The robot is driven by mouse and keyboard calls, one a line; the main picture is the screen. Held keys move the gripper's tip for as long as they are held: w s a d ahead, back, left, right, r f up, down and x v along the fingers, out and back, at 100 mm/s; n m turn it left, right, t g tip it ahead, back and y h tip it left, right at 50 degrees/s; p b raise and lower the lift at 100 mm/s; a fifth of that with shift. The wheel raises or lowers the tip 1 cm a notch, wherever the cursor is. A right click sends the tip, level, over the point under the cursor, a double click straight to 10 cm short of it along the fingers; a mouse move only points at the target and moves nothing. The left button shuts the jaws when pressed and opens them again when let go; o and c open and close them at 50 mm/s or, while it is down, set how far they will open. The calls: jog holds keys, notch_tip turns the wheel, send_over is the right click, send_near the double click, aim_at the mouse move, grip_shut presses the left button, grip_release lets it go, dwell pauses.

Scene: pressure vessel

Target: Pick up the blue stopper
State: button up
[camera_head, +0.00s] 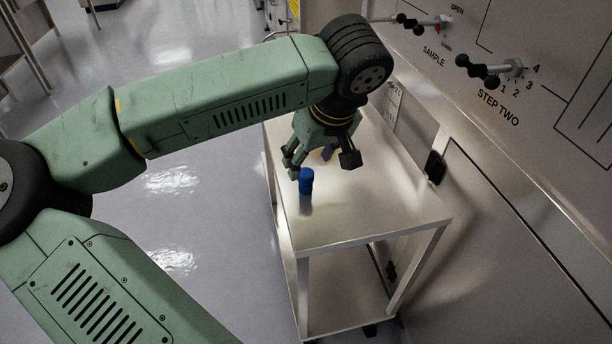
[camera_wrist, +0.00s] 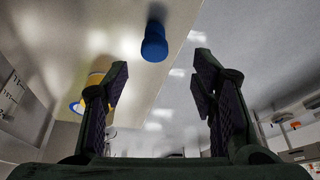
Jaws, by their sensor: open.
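The blue stopper (camera_head: 306,181) stands near the left edge of the top of a pale cart (camera_head: 365,222). A pale patch lies just below it; I cannot tell if this is a reflection or another part. My gripper (camera_head: 322,163) is open and empty above the cart top, close behind the stopper in the head view. In the wrist view the stopper (camera_wrist: 155,42) shows beyond the fingertips of the gripper (camera_wrist: 160,75), in line with the gap between them. It is not between the fingers. No contact is visible.
A yellow object (camera_wrist: 98,72) shows partly behind the left finger in the wrist view. A wall panel with black-knobbed valves (camera_head: 486,71) stands to the right of the cart. The front part of the cart top is clear. Open floor (camera_head: 190,215) lies to the left.

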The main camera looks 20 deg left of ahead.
aim_at(306, 173)
jog(key=x, duration=0.2)
jog(key=p+x, duration=0.1)
jog(key=x, duration=0.2)
jog(key=p+x, duration=0.1)
jog(key=x, duration=0.2)
jog(key=shift+w+d+f, duration=0.2)
jog(key=shift+w, duration=0.1)
jog(key=shift+c, duration=0.4)
jog(key=c, duration=1.1)
